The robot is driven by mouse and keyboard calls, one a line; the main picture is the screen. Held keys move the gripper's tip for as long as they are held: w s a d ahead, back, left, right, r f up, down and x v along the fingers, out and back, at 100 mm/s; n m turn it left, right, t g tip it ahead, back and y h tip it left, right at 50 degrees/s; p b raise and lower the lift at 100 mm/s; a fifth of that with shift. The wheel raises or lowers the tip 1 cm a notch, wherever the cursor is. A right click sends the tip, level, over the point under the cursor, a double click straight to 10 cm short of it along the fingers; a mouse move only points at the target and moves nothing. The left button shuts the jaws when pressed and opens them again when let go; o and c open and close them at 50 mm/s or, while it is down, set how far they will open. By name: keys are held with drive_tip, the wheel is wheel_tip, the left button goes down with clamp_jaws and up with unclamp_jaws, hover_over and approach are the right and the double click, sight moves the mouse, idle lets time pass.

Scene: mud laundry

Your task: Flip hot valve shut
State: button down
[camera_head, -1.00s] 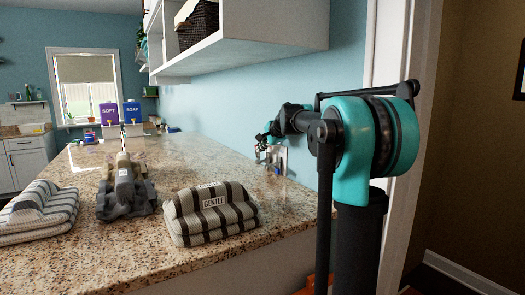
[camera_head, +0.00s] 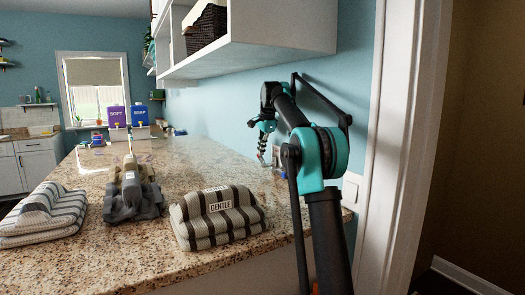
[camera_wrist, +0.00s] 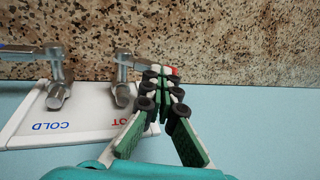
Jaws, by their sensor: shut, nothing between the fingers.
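In the wrist view, a white panel (camera_wrist: 30,122) on the wall carries two metal valves with the labels COLD and HOT, seen upside down. The hot valve (camera_wrist: 123,88) is on the right, and its lever points right to a red tip (camera_wrist: 175,71). The cold valve (camera_wrist: 57,75) has its lever pointing left to a blue tip. My gripper (camera_wrist: 160,82) is shut and empty, its fingertips overlapping the hot lever in the picture and hiding part of it. Contact cannot be told. In the head view my gripper (camera_head: 262,155) points down beside the mostly hidden panel.
The granite counter (camera_head: 190,150) runs along the wall. Folded striped towels, one marked GENTLE (camera_head: 220,217), and a grey-tan item (camera_head: 130,190) lie at its front. SOFT (camera_head: 117,116) and SOAP (camera_head: 140,114) dispensers stand far back. A white cabinet (camera_head: 270,30) overhangs the counter.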

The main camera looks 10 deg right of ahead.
drive_tip(key=shift+w+a+f, duration=0.15)
drive_tip(key=shift+w+f, duration=0.05)
drive_tip(key=shift+w, duration=0.1)
drive_tip(key=shift+w+a+f+g+h, duration=0.15)
drive_tip(key=shift+w+f+g+h, duration=0.25)
drive_tip(key=shift+g, duration=0.4)
drive_tip(key=shift+r, duration=0.1)
drive_tip(key=shift+r, duration=0.15)
drive_tip(key=shift+r, duration=0.65)
drive_tip(key=shift+f, duration=0.1)
